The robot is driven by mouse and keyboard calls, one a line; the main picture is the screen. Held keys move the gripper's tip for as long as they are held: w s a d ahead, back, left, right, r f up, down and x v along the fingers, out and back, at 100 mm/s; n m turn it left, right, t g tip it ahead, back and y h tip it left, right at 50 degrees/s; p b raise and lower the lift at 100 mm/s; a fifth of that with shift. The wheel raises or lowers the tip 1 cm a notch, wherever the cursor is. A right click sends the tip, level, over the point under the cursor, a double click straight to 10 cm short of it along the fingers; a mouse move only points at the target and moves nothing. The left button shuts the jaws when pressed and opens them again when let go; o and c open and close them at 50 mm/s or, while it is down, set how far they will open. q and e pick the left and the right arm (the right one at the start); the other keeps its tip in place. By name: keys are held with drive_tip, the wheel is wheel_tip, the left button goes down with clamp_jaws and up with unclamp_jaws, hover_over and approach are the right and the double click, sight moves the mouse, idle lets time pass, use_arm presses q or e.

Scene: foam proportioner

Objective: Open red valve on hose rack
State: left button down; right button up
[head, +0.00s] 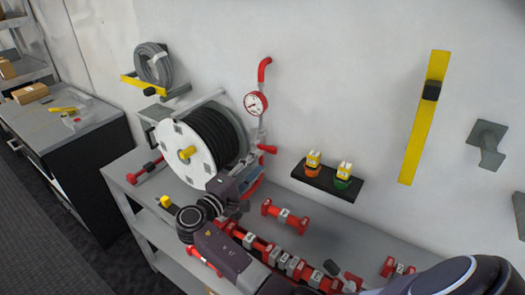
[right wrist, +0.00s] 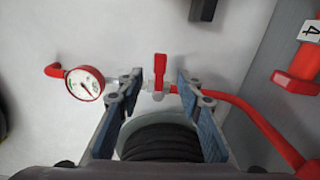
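The red valve handle (head: 267,149) is on the pipe just below the pressure gauge (head: 256,104), right of the hose reel. In the right wrist view the red handle (right wrist: 160,70) stands upright across the pipe, beyond my fingertips. My right gripper (head: 245,185) is below the handle in the head view. In the right wrist view my right gripper (right wrist: 158,86) is open, its two blue-padded fingers on either side of the handle in the picture, with nothing held. No contact with the handle is visible. My left gripper is not in view.
The hose reel (head: 187,155) with black hose stands on the grey rack (head: 125,169), close to my right gripper. A red pipe (right wrist: 249,108) curves away right of the valve. Red fittings (head: 285,217) lie on the rack. A dark wall shelf (head: 327,181) holds two small bottles.

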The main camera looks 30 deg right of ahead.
sight(270, 151)
drive_tip(key=p+x, duration=0.1)
drive_tip(key=x, duration=0.4)
drive_tip(key=shift+d+r+p, duration=0.15)
drive_tip(key=shift+p, duration=0.25)
drive_tip(key=shift+w+d, duration=0.2)
drive_tip(key=shift+d, duration=0.15)
drive_tip(key=shift+c, duration=0.5)
clamp_jaws()
